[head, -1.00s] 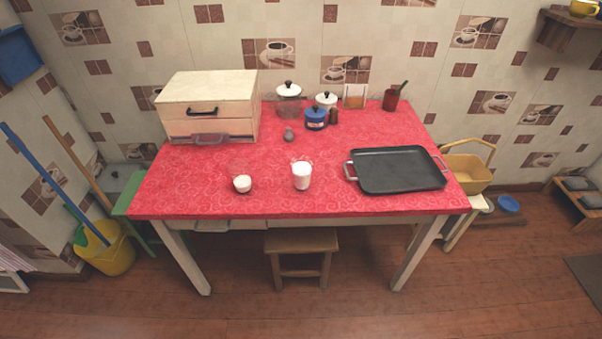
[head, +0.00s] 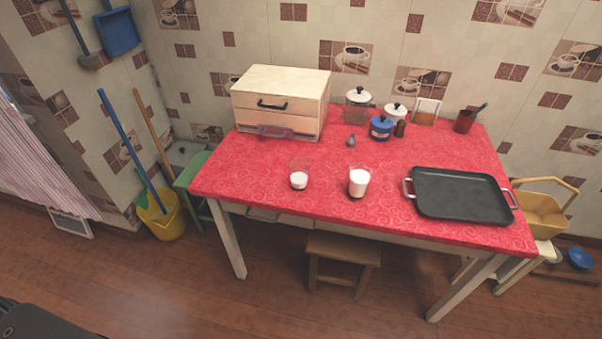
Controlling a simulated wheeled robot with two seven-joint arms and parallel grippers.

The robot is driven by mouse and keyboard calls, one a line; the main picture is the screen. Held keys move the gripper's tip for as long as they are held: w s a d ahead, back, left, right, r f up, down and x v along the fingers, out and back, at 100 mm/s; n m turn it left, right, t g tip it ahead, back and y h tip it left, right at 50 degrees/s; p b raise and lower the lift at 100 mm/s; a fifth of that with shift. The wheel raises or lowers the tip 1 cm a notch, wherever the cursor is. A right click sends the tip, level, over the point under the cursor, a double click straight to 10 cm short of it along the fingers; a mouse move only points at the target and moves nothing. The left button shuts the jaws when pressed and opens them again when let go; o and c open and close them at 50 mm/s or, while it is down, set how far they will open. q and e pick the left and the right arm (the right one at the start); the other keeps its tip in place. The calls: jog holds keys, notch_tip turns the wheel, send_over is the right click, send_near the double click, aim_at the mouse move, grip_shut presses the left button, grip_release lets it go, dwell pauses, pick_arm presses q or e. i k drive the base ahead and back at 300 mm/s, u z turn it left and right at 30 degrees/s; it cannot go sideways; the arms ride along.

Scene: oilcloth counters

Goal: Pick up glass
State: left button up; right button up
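Two clear glasses with white contents stand upright on the red table (head: 260,165), near its front edge. The left glass (head: 299,179) is filled low. The right glass (head: 359,182) is filled higher. They stand apart from each other with bare cloth between them. Neither of my grippers shows in the head view, and nothing touches the glasses.
A black tray (head: 460,195) lies at the table's right. A wooden box (head: 281,98) stands at the back left. A blue pot (head: 381,127), white-lidded pots and a red cup (head: 465,121) stand at the back. A stool (head: 342,262) is below the front edge.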

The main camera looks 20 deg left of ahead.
aim_at(357, 187)
jog(key=u, duration=1.05)
jog(key=k, duration=1.05)
jog(key=z, duration=1.65)
